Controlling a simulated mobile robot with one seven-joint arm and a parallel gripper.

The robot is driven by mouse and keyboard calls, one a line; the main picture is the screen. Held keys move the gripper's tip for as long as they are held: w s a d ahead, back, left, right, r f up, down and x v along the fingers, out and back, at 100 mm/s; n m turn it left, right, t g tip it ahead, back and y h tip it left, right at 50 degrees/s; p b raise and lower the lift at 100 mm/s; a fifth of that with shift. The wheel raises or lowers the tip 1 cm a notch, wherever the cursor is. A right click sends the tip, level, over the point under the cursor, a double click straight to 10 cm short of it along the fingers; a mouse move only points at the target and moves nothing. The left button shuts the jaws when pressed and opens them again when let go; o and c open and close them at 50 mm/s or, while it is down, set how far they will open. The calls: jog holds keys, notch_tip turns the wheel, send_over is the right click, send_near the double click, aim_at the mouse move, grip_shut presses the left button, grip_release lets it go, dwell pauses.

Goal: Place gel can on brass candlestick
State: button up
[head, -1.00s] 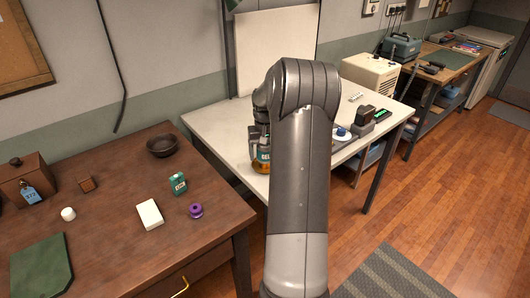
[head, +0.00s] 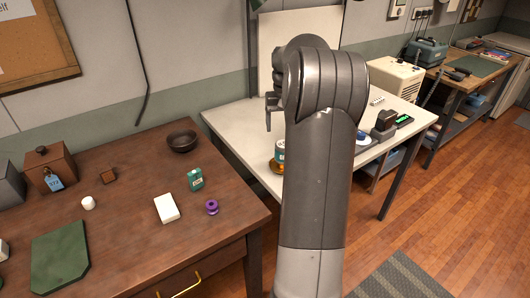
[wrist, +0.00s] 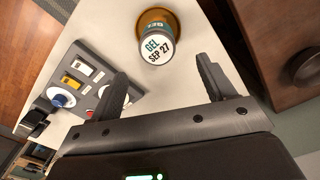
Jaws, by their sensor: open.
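The gel can (wrist: 158,52), with a white lid label reading GEL SEP 27, appears upright on the round brass candlestick (wrist: 154,14) on the white table. In the head view the teal and white can (head: 280,149) shows just left of my arm, with the brass-coloured candlestick dish (head: 273,166) under it; my arm hides part of both. My gripper (wrist: 162,76) is open and empty, its fingers apart from the can. In the head view my gripper (head: 268,118) hangs above and to the left of the can.
A grey panel with a blue knob (wrist: 60,97) lies on the white table (head: 232,117) beside the can. The brown desk (head: 120,215) at left holds a bowl (head: 182,141), a green box (head: 195,179), a purple spool (head: 212,207) and a white block (head: 167,208).

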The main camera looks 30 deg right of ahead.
jog(key=s+a+r+n+t, duration=0.1)
jog(key=s+a+r, duration=0.2)
jog(key=a, duration=0.4)
jog(key=s+a+r+n+h, duration=0.1)
jog(key=s+a+r, duration=0.15)
jog(key=a, duration=0.45)
jog(key=s+a+r+n+t, duration=0.1)
jog(key=s+a+r, duration=0.25)
jog(key=a, duration=0.35)
jog(key=s+a+f+n+t+y, duration=0.1)
jog(key=s+a+f+n+t, duration=0.1)
jog(key=s+a, duration=1.1)
jog(key=s+t, duration=0.1)
jog(key=s, duration=0.3)
jog(key=shift+a+f+t, duration=0.2)
jog(key=shift+f+t, duration=0.1)
jog(key=shift+f, duration=0.1)
